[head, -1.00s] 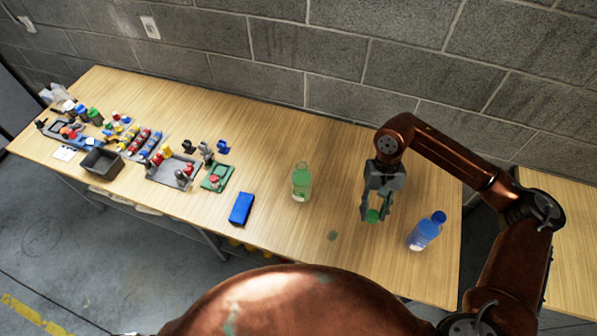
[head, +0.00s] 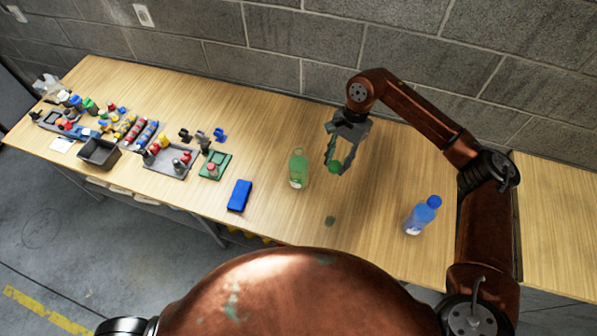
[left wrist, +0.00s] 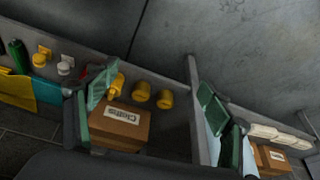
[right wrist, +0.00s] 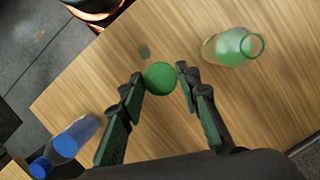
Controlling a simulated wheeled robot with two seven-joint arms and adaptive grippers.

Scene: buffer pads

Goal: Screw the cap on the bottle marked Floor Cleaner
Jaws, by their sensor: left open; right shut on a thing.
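A green see-through bottle (head: 298,170) stands upright and open-topped on the table. Its bare mouth shows in the right wrist view (right wrist: 252,45). I cannot read its label. My right gripper (head: 337,162) is shut on a round green cap (head: 334,167), held just right of the bottle and apart from it. The cap also shows between the fingertips in the right wrist view (right wrist: 160,78). My left gripper (left wrist: 157,100) is open and empty in the left wrist view, in front of a shelf; it is not seen in the head view.
A blue bottle (head: 422,215) with a blue cap stands to the right. A blue block (head: 239,196) lies left of the green bottle. Trays and several small items crowd the table's left end. A box marked Cloths (left wrist: 118,128) sits on the shelf. The table (head: 375,215) is clear between the bottles.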

